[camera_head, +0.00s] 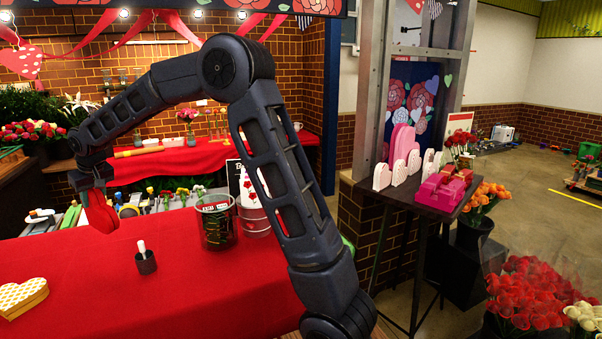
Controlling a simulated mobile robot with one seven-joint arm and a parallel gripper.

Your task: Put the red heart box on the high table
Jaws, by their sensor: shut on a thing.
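My gripper (92,188) is at the left of the head view, pointing down. It is shut on a red box (99,213), which it holds above the red-covered counter; its heart shape is hard to make out from this side. A tall, dark, narrow table (408,203) on long legs stands at the right, well away from my gripper. Its top carries pink boxes (440,190) and white and pink heart-shaped pieces (400,160). A strip of its front edge looks bare.
The red-covered counter (200,290) bears a yellow heart box (22,296), a small dark cup (146,262) and a clear container (216,222). A brick pillar and metal post (372,80) stand beside the tall table. Flower buckets (525,295) crowd the floor at lower right.

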